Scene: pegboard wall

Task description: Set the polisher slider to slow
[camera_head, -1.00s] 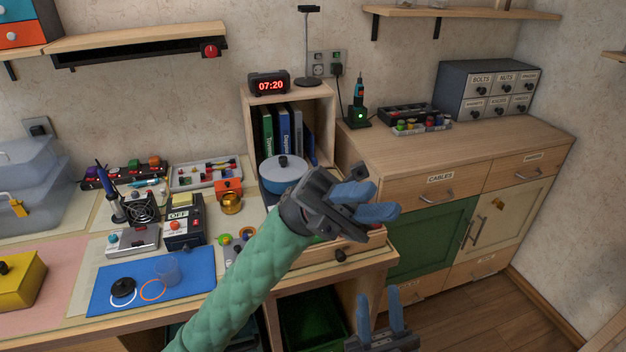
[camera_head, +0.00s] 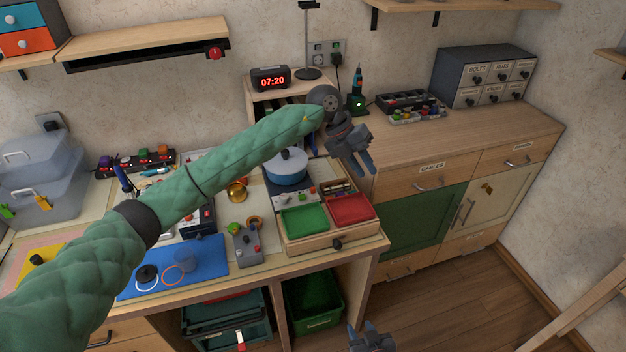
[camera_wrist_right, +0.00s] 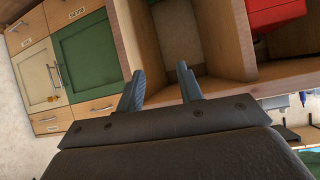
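A blue pot (camera_head: 287,168) stands behind a wooden tray unit with a green tray (camera_head: 304,220) and a red tray (camera_head: 351,208). A blue mat (camera_head: 205,262) holds small parts. A cabinet (camera_head: 450,150) stands at right.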

